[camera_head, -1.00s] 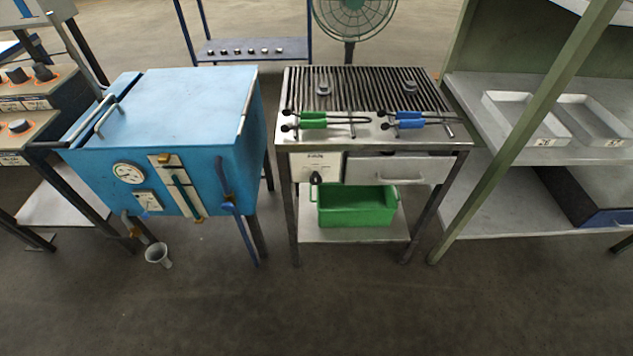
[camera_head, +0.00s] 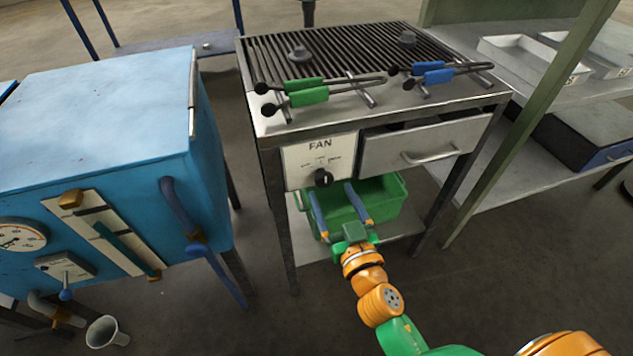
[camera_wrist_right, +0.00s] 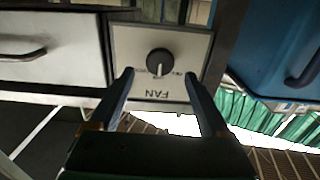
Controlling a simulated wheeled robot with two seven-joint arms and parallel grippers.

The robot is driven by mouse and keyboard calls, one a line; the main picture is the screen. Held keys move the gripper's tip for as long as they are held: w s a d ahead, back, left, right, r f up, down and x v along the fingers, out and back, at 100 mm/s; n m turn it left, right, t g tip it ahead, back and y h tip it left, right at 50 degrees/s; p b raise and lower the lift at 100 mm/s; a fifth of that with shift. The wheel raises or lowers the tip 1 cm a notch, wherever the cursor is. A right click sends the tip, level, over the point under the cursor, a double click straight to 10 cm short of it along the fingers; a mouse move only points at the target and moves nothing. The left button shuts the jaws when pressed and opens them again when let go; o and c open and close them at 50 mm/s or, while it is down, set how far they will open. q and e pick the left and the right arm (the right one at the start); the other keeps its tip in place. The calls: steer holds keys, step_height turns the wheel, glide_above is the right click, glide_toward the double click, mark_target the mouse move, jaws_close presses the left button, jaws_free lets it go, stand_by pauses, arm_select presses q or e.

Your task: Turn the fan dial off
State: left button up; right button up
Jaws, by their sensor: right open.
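The fan dial (camera_head: 323,177) is a black round knob on a white panel labelled FAN (camera_head: 319,160), on the front of the grated table. In the right wrist view the dial (camera_wrist_right: 160,62) sits between and beyond my fingertips, and the panel appears upside down. My right gripper (camera_head: 340,190) is open and empty, just in front of and slightly below the dial, with one blue finger on each side. In the right wrist view its fingers (camera_wrist_right: 158,75) do not visibly touch the dial. My left gripper is not in view.
A green bin (camera_head: 385,190) stands on the shelf below. Green tongs (camera_head: 308,97) and blue tongs (camera_head: 432,77) lie on the table top (camera_head: 330,125). A blue furnace (camera_head: 110,110) stands left, with a gap between.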

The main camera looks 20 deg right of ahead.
mark_target(324, 182)
steer(key=w, duration=0.4)
steer(key=shift+w, duration=0.1)
jaws_close()
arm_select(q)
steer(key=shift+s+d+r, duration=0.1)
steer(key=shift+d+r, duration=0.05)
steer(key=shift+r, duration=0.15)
arm_select(e)
steer(key=shift+n, duration=0.3)
steer(key=n, duration=0.3)
steer(key=shift+a+n, duration=0.15)
steer(key=shift+n, duration=0.15)
steer(key=n, duration=0.4)
steer(key=shift+n, duration=0.3)
